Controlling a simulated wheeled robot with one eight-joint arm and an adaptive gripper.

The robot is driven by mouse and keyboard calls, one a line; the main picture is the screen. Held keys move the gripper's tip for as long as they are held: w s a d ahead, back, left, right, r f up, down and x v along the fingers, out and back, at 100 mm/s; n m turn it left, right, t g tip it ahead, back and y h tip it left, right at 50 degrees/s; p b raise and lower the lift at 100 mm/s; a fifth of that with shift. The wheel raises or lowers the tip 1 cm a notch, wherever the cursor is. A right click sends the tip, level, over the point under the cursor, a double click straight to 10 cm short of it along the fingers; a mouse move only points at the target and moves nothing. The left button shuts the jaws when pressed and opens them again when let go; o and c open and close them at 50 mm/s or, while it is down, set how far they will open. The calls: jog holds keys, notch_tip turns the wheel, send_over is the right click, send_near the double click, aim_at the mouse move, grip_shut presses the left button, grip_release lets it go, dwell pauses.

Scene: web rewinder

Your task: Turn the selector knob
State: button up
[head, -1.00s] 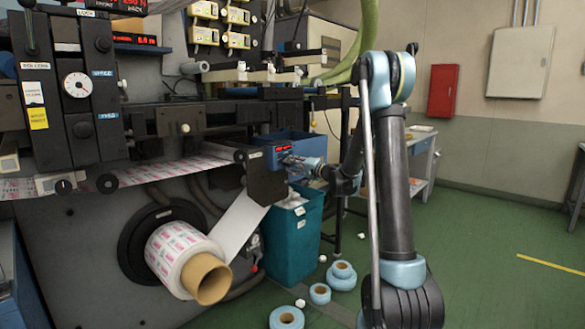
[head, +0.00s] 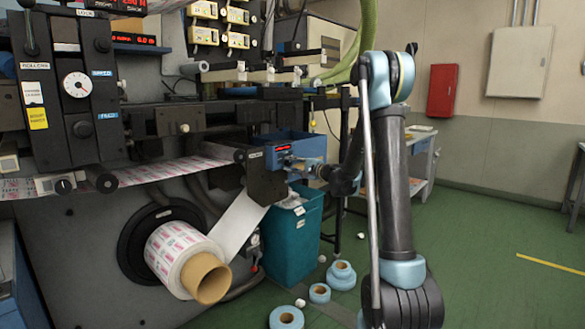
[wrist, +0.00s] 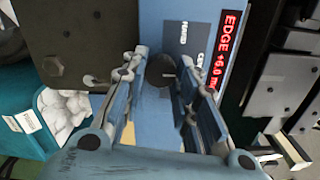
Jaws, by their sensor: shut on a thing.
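The selector knob (wrist: 160,71) is a dark round knob on a blue panel (wrist: 168,30) with the printed words HAND and another partly cut off, beside a red EDGE display (wrist: 222,60). My gripper (wrist: 156,76) has its two fingers on either side of the knob and is shut on it. A pale mark shows on the knob near the right finger. In the head view my gripper (head: 291,163) is at the small blue control box with the red display (head: 283,148); the knob is hidden there.
A dark bracket plate (head: 265,183) stands just left of the control box. A teal bin (head: 290,245) with white scraps is below. Blue-rimmed rolls (head: 341,275) lie on the green floor. The paper roll (head: 180,255) is at lower left.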

jog(key=shift+w+f, duration=0.1)
jog(key=o, duration=1.1)
jog(key=shift+w+f, duration=0.1)
jog(key=shift+c, duration=0.2)
jog(key=v, duration=1.2)
